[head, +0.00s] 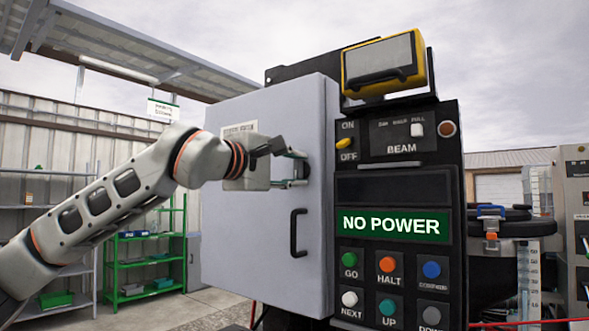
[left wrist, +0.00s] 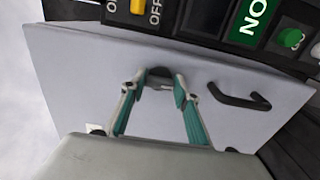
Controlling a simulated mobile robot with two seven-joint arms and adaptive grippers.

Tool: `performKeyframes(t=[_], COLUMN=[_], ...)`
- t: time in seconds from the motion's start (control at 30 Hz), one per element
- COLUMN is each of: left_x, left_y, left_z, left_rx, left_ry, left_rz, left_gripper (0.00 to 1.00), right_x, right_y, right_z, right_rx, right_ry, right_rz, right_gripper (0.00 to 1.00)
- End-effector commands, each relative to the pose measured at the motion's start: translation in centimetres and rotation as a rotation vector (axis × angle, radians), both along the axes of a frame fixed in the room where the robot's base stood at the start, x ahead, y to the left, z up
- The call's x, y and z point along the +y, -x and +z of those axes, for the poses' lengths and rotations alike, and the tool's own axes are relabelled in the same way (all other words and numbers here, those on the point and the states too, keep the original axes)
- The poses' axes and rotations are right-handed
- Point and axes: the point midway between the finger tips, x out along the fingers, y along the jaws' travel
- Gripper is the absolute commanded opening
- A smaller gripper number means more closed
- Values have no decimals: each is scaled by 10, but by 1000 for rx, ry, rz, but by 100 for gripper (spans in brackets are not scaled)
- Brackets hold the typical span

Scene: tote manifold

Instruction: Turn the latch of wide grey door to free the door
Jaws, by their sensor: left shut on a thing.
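The wide grey door (head: 255,240) is a tall flat panel left of the black control panel, and it fills the middle of the left wrist view (left wrist: 85,75). Its latch (left wrist: 160,73) is a small dark round part near the door edge, partly hidden by my fingers. My left gripper (head: 301,170) reaches in from the left and is shut on the latch, with its green-padded fingers (left wrist: 158,88) on either side of it. The latch's exact angle is hard to tell. My right gripper is not in view.
A black bar handle (head: 297,232) stands out from the door below the latch. The black control panel (head: 395,190) with buttons, a "NO POWER" display and a yellow-framed unit (head: 384,63) on top stands close to the right. Green shelves (head: 145,265) stand behind at left.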

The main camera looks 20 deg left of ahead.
Motion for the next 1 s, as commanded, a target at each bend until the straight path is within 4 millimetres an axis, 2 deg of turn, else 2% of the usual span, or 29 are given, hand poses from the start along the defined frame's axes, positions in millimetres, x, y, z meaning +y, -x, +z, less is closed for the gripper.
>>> performKeyframes(t=[0.47, 0.5, 0.57, 1.0], left_x=[-1, -1, -1, 2], left_y=[0, 0, 0, 6], left_z=[-1, -1, -1, 0], left_rx=[-5, -5, -5, -6], left_ry=[-17, -17, -17, -14], left_rz=[-1, -1, -1, 0], left_gripper=[9, 33, 47, 47], right_x=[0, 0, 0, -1], right_y=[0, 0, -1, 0], right_z=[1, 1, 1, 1], right_rx=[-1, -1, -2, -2], right_ry=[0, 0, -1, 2], right_rz=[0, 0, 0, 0], right_gripper=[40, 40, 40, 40])
